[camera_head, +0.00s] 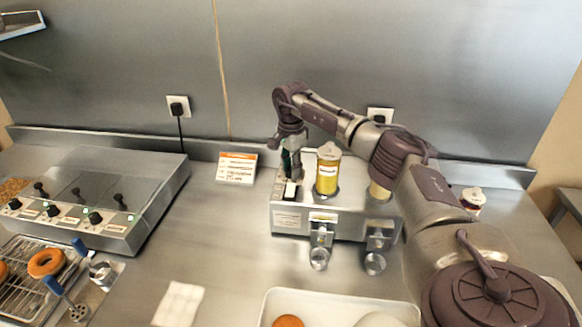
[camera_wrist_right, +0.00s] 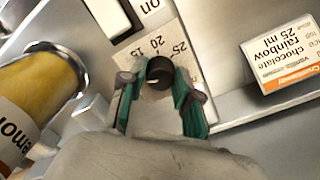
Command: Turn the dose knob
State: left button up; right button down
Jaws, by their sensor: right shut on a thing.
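The dose knob (camera_wrist_right: 160,71) is a small black round knob on a silver dispenser's top plate, with marks 15, 20 and 25 printed around it in the right wrist view. My right gripper (camera_wrist_right: 159,94) has its green-padded fingers on either side of the knob, shut on it. In the head view my right gripper (camera_head: 291,163) reaches down to the left end of the dispenser (camera_head: 290,221), and the knob is hidden there. A white rocker switch marked "on" (camera_wrist_right: 108,17) sits beside the dial. My left gripper is not in view.
A yellow-filled jar (camera_head: 327,172) stands on the dispenser close to my gripper. A label card (camera_head: 237,168) stands to the left. A control unit with several knobs (camera_head: 103,197) is at far left. A white tray (camera_head: 270,300) lies in front; the counter between is mostly clear.

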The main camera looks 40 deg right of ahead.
jog(key=m, duration=0.2)
jog(key=shift+r+m+p, duration=0.1)
jog(key=shift+m+p, duration=0.3)
jog(key=m, duration=0.3)
jog(key=shift+m+p, duration=0.3)
jog(key=shift+p, duration=0.1)
jog(key=m, duration=0.3)
jog(key=shift+m+p, duration=0.3)
jog(key=shift+p, duration=0.1)
jog(key=m, duration=0.3)
jog(key=shift+m+p, duration=0.35)
jog(key=shift+m, duration=0.05)
jog(key=m, duration=0.3)
jog(key=shift+r+m+p, duration=0.1)
jog(key=shift+m+p, duration=0.2)
jog(key=shift+p, duration=0.1)
jog(key=m+p, duration=0.1)
jog(key=m, duration=0.2)
jog(key=shift+m, duration=0.3)
jog(key=m+p, duration=0.1)
jog(key=m, duration=0.4)
jog(key=shift+m, duration=0.4)
jog(key=shift+w, duration=0.1)
